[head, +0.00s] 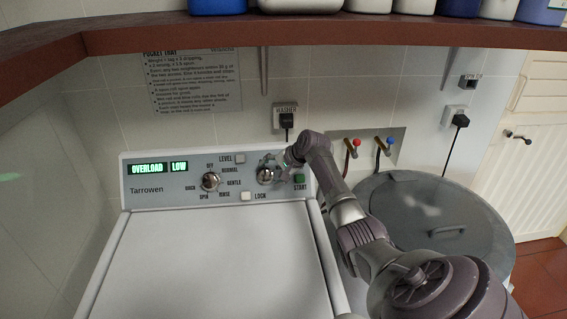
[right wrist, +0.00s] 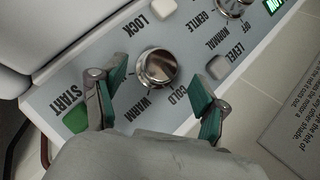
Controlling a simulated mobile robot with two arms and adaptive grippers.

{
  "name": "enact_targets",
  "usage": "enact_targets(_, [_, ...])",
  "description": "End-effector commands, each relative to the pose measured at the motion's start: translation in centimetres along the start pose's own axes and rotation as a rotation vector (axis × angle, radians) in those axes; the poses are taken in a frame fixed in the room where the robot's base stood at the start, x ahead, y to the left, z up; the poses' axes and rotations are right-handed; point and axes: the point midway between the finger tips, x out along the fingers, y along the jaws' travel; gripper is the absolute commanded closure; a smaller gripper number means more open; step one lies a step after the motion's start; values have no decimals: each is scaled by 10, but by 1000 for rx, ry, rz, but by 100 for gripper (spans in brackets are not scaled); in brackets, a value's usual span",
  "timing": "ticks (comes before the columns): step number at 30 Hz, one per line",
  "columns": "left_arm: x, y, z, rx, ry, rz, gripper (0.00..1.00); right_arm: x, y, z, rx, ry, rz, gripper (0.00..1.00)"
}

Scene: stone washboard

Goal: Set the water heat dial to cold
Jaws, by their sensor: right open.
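The water heat dial is a round silver knob (right wrist: 157,67) on the washer's panel, with COLD and WARM printed beside it. In the head view the dial (head: 265,175) is partly covered by my right gripper (head: 279,163). In the right wrist view my right gripper (right wrist: 156,84) is open, its green-padded fingers on either side of the dial with gaps showing. I cannot tell which mark the dial points to. My left gripper is not in view.
A second dial (head: 210,181), the LOCK button (head: 246,196), LEVEL button (head: 240,158) and green START button (head: 299,179) sit close by. The shelf (head: 200,30) with containers hangs above. A grey lidded tub (head: 440,215) stands at right, below red and blue taps (head: 390,141).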

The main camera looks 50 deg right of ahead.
Motion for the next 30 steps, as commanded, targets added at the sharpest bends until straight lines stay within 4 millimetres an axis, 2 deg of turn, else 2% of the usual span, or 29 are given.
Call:
enact_targets(6, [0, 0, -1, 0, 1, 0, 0, -47, 0, -1, -3, 3, 0, 27])
enact_targets(12, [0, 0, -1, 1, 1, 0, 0, -76, 1, 0, 0, 1, 1, 27])
enact_targets(18, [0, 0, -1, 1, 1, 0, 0, -85, 0, 0, 0, 0, 2, 27])
enact_targets(30, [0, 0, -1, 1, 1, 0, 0, -85, 0, 0, 0, 0, 1, 27])
